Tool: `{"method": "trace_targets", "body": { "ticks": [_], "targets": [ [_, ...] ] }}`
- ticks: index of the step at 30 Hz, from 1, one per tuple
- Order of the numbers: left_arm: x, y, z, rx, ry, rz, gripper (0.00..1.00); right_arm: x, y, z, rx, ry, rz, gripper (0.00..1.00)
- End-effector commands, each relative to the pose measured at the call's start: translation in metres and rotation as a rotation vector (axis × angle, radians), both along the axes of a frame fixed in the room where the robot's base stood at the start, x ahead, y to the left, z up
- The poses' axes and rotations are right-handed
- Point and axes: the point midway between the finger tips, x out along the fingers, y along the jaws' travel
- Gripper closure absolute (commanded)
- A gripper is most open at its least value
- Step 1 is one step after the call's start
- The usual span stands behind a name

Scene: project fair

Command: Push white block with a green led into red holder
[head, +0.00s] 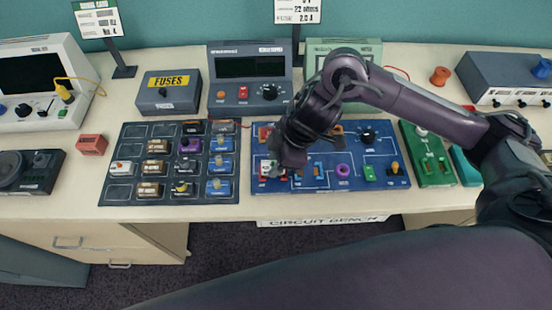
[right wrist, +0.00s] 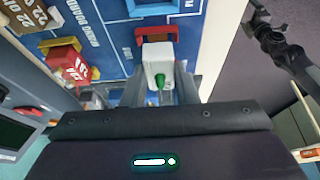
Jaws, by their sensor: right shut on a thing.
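The white block (right wrist: 158,62) with a green LED (right wrist: 159,82) is held between the fingers of my right gripper (right wrist: 160,90) in the right wrist view. The red holder (right wrist: 157,33) is a red frame on the blue board, right at the block's far end; I cannot tell how far the block sits in it. In the head view my right gripper (head: 287,160) is over the left part of the blue board (head: 325,182). The white block (head: 268,166) shows beside it, partly hidden. My left gripper does not show.
A dark sorting tray (head: 118,193) with several blocks lies left of the board. A fuse box (head: 169,104) and a meter box (head: 247,96) stand behind. A green strip board (head: 437,176) is to the right. The table's front edge is close below the boards.

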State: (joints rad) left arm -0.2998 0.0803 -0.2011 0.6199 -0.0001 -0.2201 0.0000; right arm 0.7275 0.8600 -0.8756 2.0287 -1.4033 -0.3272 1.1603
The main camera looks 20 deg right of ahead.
Motion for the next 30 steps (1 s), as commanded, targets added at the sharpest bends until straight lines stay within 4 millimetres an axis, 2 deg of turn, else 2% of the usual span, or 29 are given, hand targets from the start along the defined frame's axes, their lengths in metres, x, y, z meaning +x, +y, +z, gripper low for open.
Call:
{"method": "trace_targets", "body": {
  "ticks": [30],
  "targets": [
    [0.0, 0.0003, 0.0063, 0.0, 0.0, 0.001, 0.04, -0.0003, -0.0002, -0.0002, 0.0, 0.0, 0.0, 0.96]
  ]
}}
